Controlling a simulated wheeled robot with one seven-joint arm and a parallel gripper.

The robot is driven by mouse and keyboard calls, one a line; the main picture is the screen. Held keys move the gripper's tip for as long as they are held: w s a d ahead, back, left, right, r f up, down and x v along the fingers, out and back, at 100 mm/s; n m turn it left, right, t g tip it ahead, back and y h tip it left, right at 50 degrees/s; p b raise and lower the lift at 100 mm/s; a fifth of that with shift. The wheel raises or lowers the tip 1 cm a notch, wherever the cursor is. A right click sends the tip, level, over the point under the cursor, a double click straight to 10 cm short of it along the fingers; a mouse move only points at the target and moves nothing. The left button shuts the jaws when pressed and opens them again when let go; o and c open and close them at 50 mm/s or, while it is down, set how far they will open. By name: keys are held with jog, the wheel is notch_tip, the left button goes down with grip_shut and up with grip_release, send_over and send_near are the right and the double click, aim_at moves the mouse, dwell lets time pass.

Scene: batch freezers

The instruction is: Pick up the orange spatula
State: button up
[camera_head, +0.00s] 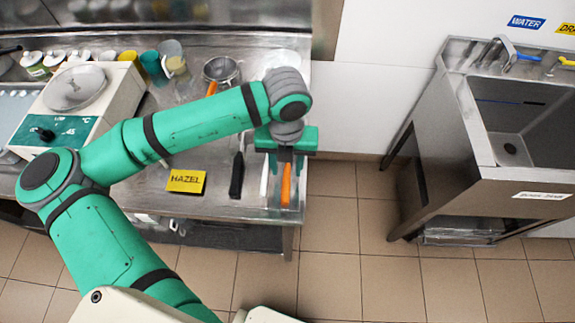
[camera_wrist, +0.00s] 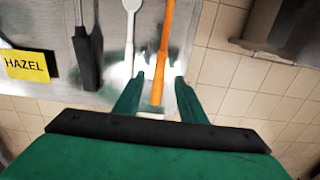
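The orange spatula (camera_head: 286,186) lies near the right end of the steel counter, its handle pointing to the front edge. In the wrist view the orange handle (camera_wrist: 163,60) runs down between my two fingers. My gripper (camera_wrist: 158,92) is open, with a gap on both sides of the handle. In the head view my gripper (camera_head: 287,158) is over the spatula and hides its far part. I cannot tell how high the fingers are above the counter.
A white-handled tool (camera_wrist: 130,35) lies close by my left finger. A black-handled tool (camera_wrist: 86,55) and a yellow HAZEL card (camera_head: 186,181) lie farther left. A strainer (camera_head: 221,69) is behind. A steel sink (camera_head: 510,150) stands right, across open floor.

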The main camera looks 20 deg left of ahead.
aim_at(286, 178)
notch_tip(286, 178, down, 4)
jog(key=shift+s+f, duration=0.15)
grip_shut()
dwell(0.3)
